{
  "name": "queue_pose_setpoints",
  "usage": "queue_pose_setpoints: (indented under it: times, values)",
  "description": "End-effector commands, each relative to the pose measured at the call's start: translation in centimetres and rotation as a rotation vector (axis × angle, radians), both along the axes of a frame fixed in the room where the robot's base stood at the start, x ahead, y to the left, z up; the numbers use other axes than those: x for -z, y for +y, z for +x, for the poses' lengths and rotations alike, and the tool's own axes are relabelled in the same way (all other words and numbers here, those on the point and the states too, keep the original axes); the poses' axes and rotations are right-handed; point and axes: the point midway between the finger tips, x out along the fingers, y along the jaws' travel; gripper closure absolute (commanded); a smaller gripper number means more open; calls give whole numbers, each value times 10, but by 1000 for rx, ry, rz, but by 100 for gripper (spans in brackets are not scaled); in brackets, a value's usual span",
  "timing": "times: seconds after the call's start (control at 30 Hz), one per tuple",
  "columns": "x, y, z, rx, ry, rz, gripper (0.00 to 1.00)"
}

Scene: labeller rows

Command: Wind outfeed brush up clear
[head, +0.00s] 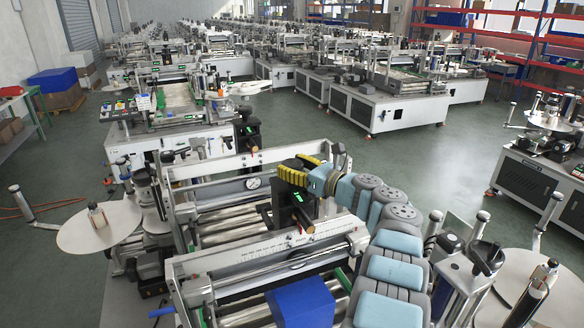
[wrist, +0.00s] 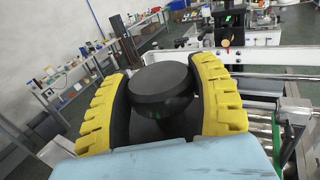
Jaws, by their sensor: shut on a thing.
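My gripper (head: 300,170) is at the near labeller, its yellow-padded fingers around the top of a black post unit with a small green display (head: 292,212). In the wrist view my gripper (wrist: 163,100) has one curved finger on each side of a round black knob (wrist: 163,80) and is shut on it. The knob's flat top faces up, and its lower part narrows into a dark stem or base between the fingers. The outfeed brush itself I cannot make out; the arm, gripper and machine frame hide what is below the knob.
The near labeller has a white side rail with a scale (head: 262,250), metal rollers (head: 235,225) and a blue block (head: 302,303). A second black post unit with a green display (head: 247,131) stands beyond. Reel discs (head: 99,228) stick out at the left. Open floor (head: 440,175) lies right.

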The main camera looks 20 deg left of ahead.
Motion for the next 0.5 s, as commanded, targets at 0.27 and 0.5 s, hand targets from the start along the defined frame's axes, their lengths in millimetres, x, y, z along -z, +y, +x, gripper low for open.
queue_pose_setpoints:
  times: [0.27, 0.5]
  values:
    - [2, -1, 0, 1, 3, -3, 74]
    - [2, -1, 0, 1, 2, -3, 10]
